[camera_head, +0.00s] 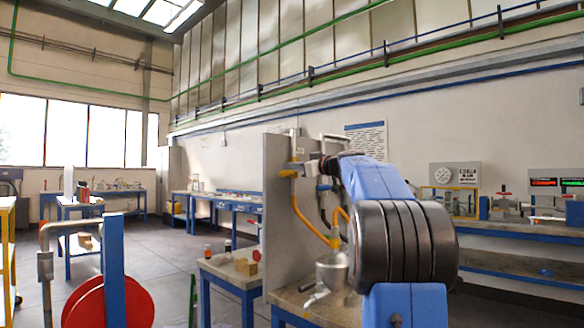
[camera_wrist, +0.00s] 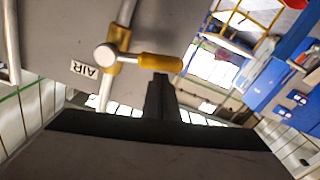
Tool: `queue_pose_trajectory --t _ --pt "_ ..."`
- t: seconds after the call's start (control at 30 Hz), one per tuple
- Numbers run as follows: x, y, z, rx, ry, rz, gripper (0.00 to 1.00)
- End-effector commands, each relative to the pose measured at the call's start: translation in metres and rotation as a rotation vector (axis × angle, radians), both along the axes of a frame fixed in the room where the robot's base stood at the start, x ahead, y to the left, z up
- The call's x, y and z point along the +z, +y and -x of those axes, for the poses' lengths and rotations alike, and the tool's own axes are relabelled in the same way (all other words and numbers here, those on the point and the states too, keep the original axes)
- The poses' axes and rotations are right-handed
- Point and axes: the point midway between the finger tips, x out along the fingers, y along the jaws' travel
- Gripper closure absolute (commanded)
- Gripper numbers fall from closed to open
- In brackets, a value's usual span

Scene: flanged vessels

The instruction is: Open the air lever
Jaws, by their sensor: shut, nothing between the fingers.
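The air lever (camera_wrist: 160,62) has a yellow-orange handle. It runs to the right from a round metal knob on a brass-coloured valve (camera_wrist: 118,45) fixed to a grey panel. A tilted white label reading AIR (camera_wrist: 84,69) is beside the valve. My gripper (camera_wrist: 160,80) is shut and empty. Its dark fingertips are right at the handle's outer half in the wrist view; I cannot tell whether they touch it. In the head view my gripper (camera_head: 328,166) is in front of the upper part of the grey panel (camera_head: 278,205), mostly hidden by my arm.
A metal flanged vessel (camera_head: 333,270) stands on the bench by the panel, with an orange hose (camera_head: 312,222) above it. A long bench with instruments (camera_head: 510,230) runs along the right wall. A red reel (camera_head: 85,308) is at the lower left. Open floor (camera_head: 165,262) lies at left.

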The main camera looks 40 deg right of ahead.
Motion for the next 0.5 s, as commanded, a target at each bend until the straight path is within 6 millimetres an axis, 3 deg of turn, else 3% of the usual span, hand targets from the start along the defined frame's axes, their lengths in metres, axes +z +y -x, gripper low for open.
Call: queue_pose_trajectory --t 0.27,0.5 --pt "-0.009 0.0 0.0 0.0 -0.018 0.093 1.0" --pt "-0.027 -0.003 -0.001 0.0 -0.054 0.281 1.0"
